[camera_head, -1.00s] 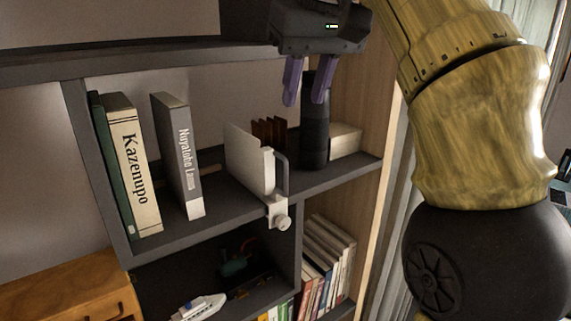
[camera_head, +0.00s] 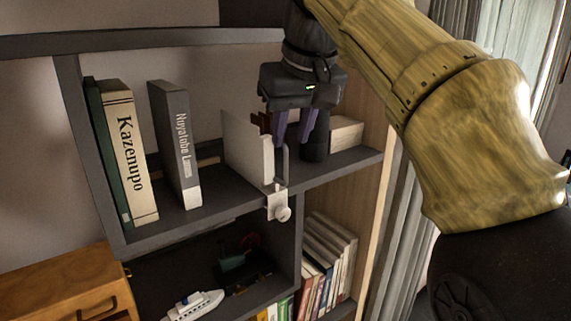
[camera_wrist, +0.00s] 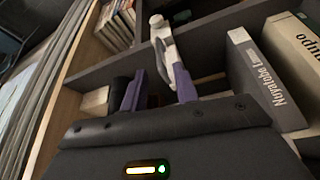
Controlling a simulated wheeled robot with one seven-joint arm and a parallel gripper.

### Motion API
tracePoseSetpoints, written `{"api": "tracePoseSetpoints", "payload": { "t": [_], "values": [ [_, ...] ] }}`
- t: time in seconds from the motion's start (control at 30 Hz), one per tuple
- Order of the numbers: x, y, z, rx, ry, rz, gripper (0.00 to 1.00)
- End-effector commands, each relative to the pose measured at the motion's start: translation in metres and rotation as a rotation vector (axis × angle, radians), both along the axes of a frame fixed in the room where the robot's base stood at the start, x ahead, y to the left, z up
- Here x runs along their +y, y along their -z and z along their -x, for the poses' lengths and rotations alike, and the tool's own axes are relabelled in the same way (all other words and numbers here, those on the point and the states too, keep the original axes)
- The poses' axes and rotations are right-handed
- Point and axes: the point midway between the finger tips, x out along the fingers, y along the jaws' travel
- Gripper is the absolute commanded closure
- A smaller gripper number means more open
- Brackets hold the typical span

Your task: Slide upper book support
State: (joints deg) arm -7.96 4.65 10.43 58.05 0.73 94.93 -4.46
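The upper book support (camera_head: 252,152) is a white upright plate with a grey bracket and a white clamp knob (camera_head: 279,205) at the shelf's front edge. It stands on the upper shelf (camera_head: 228,205), right of the grey book. In the wrist view the white support (camera_wrist: 162,38) shows just beyond the fingers. My gripper (camera_head: 293,136) points down with its purple fingers apart, just right of the plate and beside the bracket. In the wrist view the gripper (camera_wrist: 157,92) is open. I cannot tell whether a finger touches the support.
A grey book (camera_head: 176,145) and a cream book (camera_head: 128,152) stand left of the support, with free shelf between. A dark cylinder (camera_head: 315,148) and a pale block (camera_head: 346,133) are behind and right of my gripper. A lower shelf holds several books (camera_head: 325,262).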

Motion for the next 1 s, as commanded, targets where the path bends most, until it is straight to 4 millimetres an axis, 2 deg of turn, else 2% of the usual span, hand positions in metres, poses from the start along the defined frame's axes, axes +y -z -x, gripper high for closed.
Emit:
{"api": "tracePoseSetpoints", "payload": {
  "t": [0.03, 0.4, 0.53, 0.8, 0.83, 0.97, 1.0],
  "values": [
    [0.001, 0.009, -0.002, 0.003, 0.001, 0.001, 0.70],
    [0.008, 0.054, -0.020, 0.002, 0.001, 0.000, 0.70],
    [0.009, 0.061, -0.023, 0.001, 0.000, 0.000, 0.70],
    [0.009, 0.063, -0.024, 0.000, 0.000, 0.000, 0.70],
    [0.009, 0.063, -0.024, 0.000, 0.000, 0.000, 0.72],
    [0.009, 0.062, -0.024, 0.000, 0.000, 0.000, 0.98],
    [0.010, 0.062, -0.024, 0.000, 0.000, 0.000, 1.00]
  ]
}}
